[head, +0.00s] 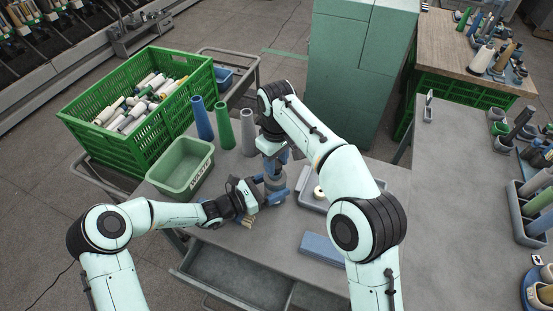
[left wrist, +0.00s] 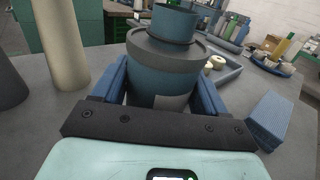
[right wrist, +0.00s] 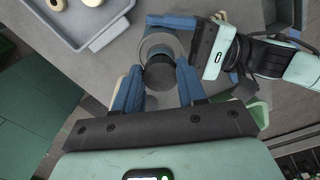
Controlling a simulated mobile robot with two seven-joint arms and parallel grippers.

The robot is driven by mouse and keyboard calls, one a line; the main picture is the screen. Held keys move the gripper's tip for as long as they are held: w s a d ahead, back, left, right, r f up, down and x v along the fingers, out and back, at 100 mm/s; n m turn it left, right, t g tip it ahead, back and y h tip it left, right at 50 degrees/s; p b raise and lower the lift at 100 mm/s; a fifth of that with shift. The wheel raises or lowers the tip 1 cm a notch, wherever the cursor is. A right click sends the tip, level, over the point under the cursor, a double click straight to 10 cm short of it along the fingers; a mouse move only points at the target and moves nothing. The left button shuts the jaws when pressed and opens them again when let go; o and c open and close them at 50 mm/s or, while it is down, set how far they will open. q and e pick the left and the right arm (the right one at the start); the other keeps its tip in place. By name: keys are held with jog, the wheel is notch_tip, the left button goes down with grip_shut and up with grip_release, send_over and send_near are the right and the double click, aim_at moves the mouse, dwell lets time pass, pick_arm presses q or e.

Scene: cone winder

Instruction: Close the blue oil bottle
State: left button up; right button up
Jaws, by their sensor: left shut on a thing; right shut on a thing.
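The blue oil bottle (left wrist: 160,80) stands upright between my left gripper's fingers (left wrist: 160,92). Its grey shoulder and narrower top show above them in the left wrist view. In the head view my left gripper (head: 258,196) reaches the bottle (head: 275,184) from the left, on the table. My right gripper (right wrist: 160,88) points down from above and is shut on a dark ribbed cap (right wrist: 160,76), in line with the bottle's top. The cap's underside is hidden, so I cannot tell whether it is seated on the bottle.
A green bin (head: 181,167) and blue, green and grey cones (head: 225,125) stand on the table's left. A grey tray (head: 312,198) with pale rings lies right of the bottle. A blue block (head: 325,247) lies in front. A green crate (head: 110,150) of spools stands beyond the bin.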

jog(key=shift+f, duration=0.65)
jog(key=shift+f, duration=0.55)
